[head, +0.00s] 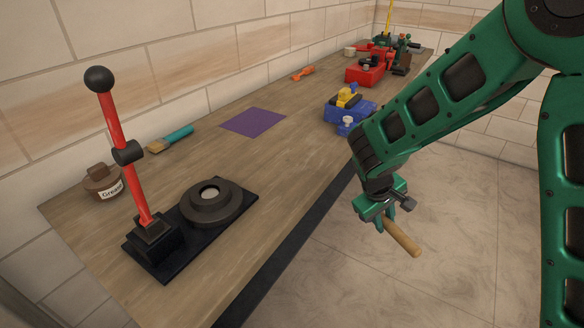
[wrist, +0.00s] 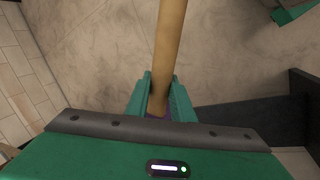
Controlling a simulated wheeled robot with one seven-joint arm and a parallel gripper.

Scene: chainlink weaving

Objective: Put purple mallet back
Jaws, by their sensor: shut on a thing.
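My gripper (head: 386,221) is in front of the workbench's edge, with the floor behind it in the head view. It is shut on the mallet, whose pale wooden handle (head: 403,239) sticks out down and to the right. In the wrist view the handle (wrist: 170,45) runs up from between the green fingers (wrist: 158,98). A little purple shows at the fingers there; the rest of the mallet head is hidden. A flat purple square (head: 253,122) lies bare on the bench, apart from my gripper.
A black press with a red lever (head: 125,160) stands at the near end of the wooden bench (head: 290,160). A grease pot (head: 103,183) and a teal brush (head: 178,136) lie by the wall. A blue tool (head: 345,112), orange tool (head: 303,73) and red vise (head: 366,72) are farther along.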

